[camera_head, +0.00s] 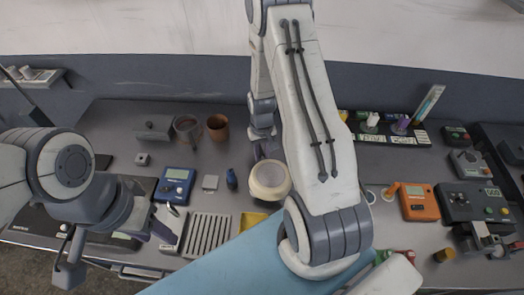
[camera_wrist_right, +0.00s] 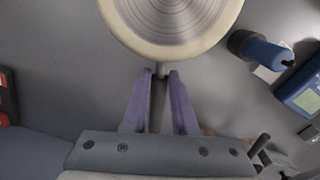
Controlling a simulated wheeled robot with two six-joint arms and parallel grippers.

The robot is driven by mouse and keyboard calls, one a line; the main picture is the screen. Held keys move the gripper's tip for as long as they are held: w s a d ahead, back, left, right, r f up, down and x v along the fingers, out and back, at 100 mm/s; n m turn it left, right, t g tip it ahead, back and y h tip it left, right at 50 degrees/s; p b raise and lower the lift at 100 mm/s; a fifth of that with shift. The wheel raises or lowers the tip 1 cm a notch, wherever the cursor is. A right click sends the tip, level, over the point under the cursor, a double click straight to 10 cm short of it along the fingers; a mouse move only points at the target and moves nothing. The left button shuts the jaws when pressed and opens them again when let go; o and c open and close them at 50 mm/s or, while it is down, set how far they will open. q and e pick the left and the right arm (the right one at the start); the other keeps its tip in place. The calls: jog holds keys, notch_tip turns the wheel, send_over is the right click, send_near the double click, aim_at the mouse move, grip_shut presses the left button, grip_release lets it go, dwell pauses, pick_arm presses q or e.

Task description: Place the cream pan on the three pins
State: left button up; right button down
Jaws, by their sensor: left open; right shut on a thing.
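The cream pan (camera_head: 269,180), a round, shallow pan with a pale rim, is in the middle of the head view. My right gripper (camera_wrist_right: 161,78) is shut on its short handle (camera_wrist_right: 162,70). In the right wrist view the pan's ringed, grey round face (camera_wrist_right: 172,12) is cut off by the top edge. The pan looks held above the grey bench, but its height is hard to judge. My left gripper (camera_head: 150,222) is open and empty at the left, well apart from the pan. I cannot make out the three pins; my right arm covers part of the bench.
A blue meter (camera_head: 174,185), a slotted grey rack (camera_head: 207,234) and a yellow tray (camera_head: 251,220) lie left of or below the pan. An orange meter (camera_head: 419,202) is at right.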

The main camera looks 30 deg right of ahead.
jog(key=shift+f, duration=0.1)
jog(key=shift+f+b, duration=0.4)
jog(key=c, duration=0.7)
grip_release()
